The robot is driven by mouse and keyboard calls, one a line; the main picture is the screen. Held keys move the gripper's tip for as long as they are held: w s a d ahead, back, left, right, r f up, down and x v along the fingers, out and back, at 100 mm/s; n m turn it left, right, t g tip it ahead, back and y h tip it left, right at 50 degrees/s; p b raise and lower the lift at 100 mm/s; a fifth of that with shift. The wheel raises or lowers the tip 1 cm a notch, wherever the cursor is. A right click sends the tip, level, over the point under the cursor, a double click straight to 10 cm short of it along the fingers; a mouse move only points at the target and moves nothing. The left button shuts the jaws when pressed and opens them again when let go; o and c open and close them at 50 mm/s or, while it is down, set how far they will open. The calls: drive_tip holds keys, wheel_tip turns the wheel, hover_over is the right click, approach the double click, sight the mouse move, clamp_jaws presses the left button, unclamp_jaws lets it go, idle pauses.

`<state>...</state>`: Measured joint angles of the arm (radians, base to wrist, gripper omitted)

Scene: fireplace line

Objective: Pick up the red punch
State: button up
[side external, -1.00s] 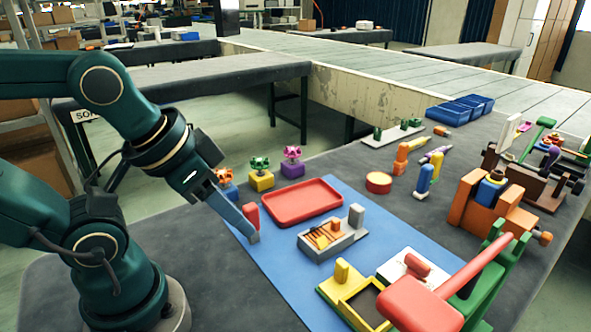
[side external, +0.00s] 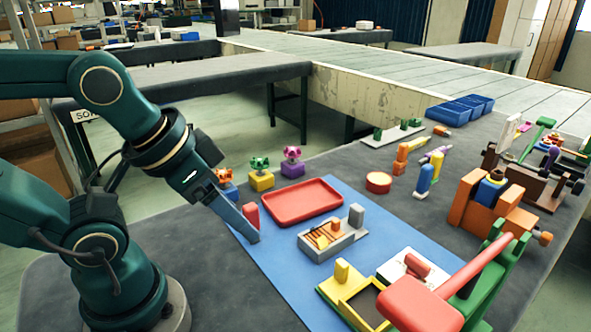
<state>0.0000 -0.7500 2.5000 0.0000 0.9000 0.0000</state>
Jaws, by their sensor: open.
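A small upright red piece, which I take to be the red punch (side external: 251,213), stands at the left edge of the blue mat (side external: 271,268), just left of the red tray. My gripper (side external: 251,236) points down at a slant beside it. One grey finger shows in front of the punch and covers its lower part. The other finger is hidden, so I cannot tell whether the punch lies between the two. The gripper is open, and the punch still stands on the surface.
A red tray (side external: 299,222) sits close right of the gripper. Behind stand small figures on yellow (side external: 262,181) and purple (side external: 292,169) blocks. A grey fixture (side external: 330,240), a yellow frame (side external: 340,297) and a big red-green press (side external: 425,303) fill the mat's right side.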

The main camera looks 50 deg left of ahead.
wheel_tip(320, 180, up, 5)
drive_tip(key=g, duration=0.6)
hover_over(251, 219)
drive_tip(key=a, duration=0.1)
drive_tip(key=f, duration=1.7)
drive_tip(key=shift+w+a+f, duration=0.1)
drive_tip(key=shift+w+f, duration=0.25)
clamp_jaws()
